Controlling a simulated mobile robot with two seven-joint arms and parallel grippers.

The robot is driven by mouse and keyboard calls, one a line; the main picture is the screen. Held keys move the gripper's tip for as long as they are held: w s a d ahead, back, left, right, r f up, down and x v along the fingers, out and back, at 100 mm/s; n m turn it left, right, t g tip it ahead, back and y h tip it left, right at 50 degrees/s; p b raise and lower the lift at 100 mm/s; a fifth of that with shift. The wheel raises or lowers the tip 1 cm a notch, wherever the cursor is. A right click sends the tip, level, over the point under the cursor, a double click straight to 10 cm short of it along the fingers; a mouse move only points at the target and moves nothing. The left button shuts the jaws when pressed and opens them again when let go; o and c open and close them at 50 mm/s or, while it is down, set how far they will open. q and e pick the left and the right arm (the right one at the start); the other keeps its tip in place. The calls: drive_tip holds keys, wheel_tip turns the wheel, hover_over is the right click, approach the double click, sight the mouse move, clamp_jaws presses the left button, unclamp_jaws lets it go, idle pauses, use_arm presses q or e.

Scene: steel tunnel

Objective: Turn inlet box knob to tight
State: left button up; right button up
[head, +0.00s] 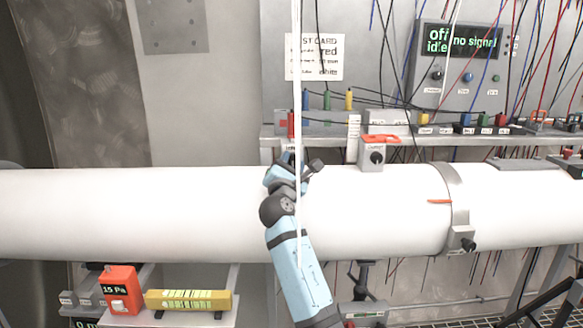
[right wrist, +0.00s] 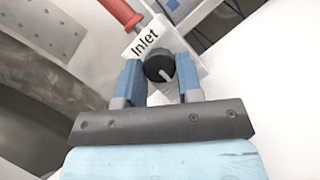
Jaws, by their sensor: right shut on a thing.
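The inlet box (right wrist: 186,48), a white box labelled "Inlet" with a red plug above it, shows in the right wrist view. Its black round knob (right wrist: 158,68) has a pale pointer line and sits between the two blue fingers of my right gripper (right wrist: 160,80). My right gripper is shut on the knob. In the head view my right gripper (head: 289,162) is at the top of the white pipe (head: 120,205), and it hides most of the inlet box. Any tight mark beside the knob cannot be read. My left gripper is not in view.
A similar box (head: 372,156) with a black knob and orange top stands to the right on the pipe. A metal clamp (head: 456,200) wraps the pipe. Hanging wires and a shelf (head: 430,133) with coloured plugs are behind. An orange pressure gauge (head: 120,288) stands below left.

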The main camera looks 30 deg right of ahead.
drive_tip(key=o, duration=0.9)
drive_tip(key=v, duration=1.3)
drive_tip(key=shift+s+a+f, duration=0.2)
drive_tip(key=shift+s, duration=0.05)
